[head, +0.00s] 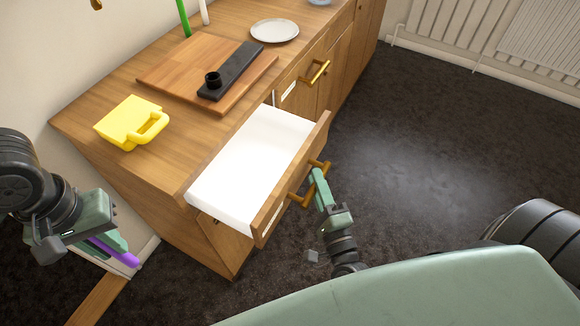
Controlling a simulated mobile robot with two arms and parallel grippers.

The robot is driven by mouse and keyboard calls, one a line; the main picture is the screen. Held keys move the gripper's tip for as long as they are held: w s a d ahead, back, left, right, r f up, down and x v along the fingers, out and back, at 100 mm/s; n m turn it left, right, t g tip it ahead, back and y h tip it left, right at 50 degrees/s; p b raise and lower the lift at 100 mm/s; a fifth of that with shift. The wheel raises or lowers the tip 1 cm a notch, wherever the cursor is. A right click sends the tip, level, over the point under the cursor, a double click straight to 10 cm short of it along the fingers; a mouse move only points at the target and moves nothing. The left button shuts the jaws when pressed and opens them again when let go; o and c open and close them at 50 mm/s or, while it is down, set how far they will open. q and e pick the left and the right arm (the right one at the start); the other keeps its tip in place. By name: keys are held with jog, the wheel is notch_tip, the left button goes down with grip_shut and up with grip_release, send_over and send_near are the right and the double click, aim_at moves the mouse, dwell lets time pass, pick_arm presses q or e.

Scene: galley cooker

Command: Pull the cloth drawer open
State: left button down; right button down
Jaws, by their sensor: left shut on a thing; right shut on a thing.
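The drawer (293,178) stands pulled out from the wooden counter, with a plain white inside (250,160) that looks empty. Its front carries a brass bar handle (297,198). My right gripper (317,180) is shut on this handle, in front of the drawer. My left gripper (112,245) is at the left, apart from the drawer and beside the counter's end. It is shut on a purple thing (122,255), mostly hidden by the fingers, so I cannot tell what it is.
On the counter (80,113) are a yellow handled block (130,120), a wooden board (165,76) bearing a dark bar (232,72), and a white plate (275,31). Another brass-handled drawer (300,90) is shut farther along. Dark floor (430,140) lies clear to the right.

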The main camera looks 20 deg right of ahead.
pick_arm(q)
jog(key=shift+s+d+r, duration=0.1)
jog(key=shift+r, duration=0.25)
pick_arm(e)
jog(key=s+d, duration=0.5)
jog(key=s, duration=0.1)
jog(key=shift+s, duration=0.25)
jog(key=shift+f, duration=0.1)
jog(key=c, duration=1.3)
grip_release()
pick_arm(q)
jog(key=shift+f+b, duration=0.55)
jog(key=shift+f, duration=0.2)
pick_arm(e)
jog(key=s, duration=0.4)
jog(key=s+a+f, duration=0.1)
jog(key=s, duration=0.6)
jog(key=shift+s+a+f, duration=0.3)
jog(key=shift+s, duration=0.1)
